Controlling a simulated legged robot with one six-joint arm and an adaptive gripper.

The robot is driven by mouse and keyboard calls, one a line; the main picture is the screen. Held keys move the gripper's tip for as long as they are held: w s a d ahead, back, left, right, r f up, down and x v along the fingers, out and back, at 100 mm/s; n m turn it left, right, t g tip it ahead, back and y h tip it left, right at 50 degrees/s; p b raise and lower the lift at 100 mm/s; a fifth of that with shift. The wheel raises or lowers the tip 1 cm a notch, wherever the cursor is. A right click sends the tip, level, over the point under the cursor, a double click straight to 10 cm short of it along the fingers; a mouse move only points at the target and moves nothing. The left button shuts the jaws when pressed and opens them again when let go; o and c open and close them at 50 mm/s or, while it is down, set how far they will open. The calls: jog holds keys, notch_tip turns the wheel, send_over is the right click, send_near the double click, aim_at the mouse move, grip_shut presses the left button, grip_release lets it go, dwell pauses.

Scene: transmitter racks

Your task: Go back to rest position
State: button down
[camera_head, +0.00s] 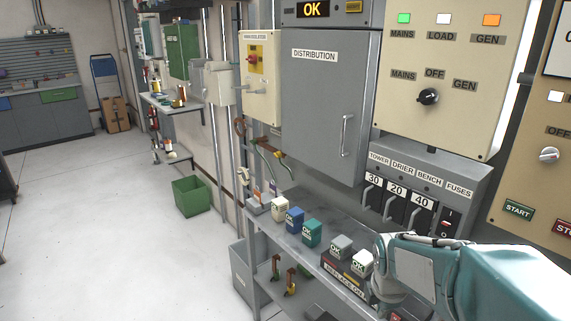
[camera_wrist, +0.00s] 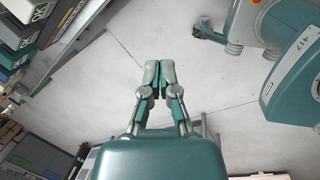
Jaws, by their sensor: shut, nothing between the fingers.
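My gripper (camera_wrist: 159,80) shows in the wrist view with its two fingers together and nothing between them. Behind it in that view is the pale floor, so it is apart from the shelf and the panels. In the head view my teal and grey arm reaches in from the lower right, beside the shelf's near end. My gripper's fingers cannot be made out there. Parts of my own teal body show at the right of the wrist view.
A shelf (camera_head: 292,242) carries several small blocks, including a blue one (camera_head: 294,219). Above are a grey distribution cabinet (camera_head: 325,110), a beige switch panel (camera_head: 440,75) and a fuse panel (camera_head: 425,185). A green bin (camera_head: 191,196) stands on the floor. The floor at left (camera_head: 95,220) is clear.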

jog(key=s+a+r+m+t, duration=0.1)
jog(key=s+a+r+m, duration=0.1)
jog(key=s+r+m, duration=0.3)
jog(key=s+a+r+m+t+y, duration=0.1)
jog(key=s+a+r+m+t, duration=0.1)
jog(key=s+r+m, duration=0.3)
jog(key=s+a+m, duration=0.1)
jog(key=s+m, duration=0.3)
jog(key=m, duration=0.4)
jog(key=shift+s+m, duration=0.4)
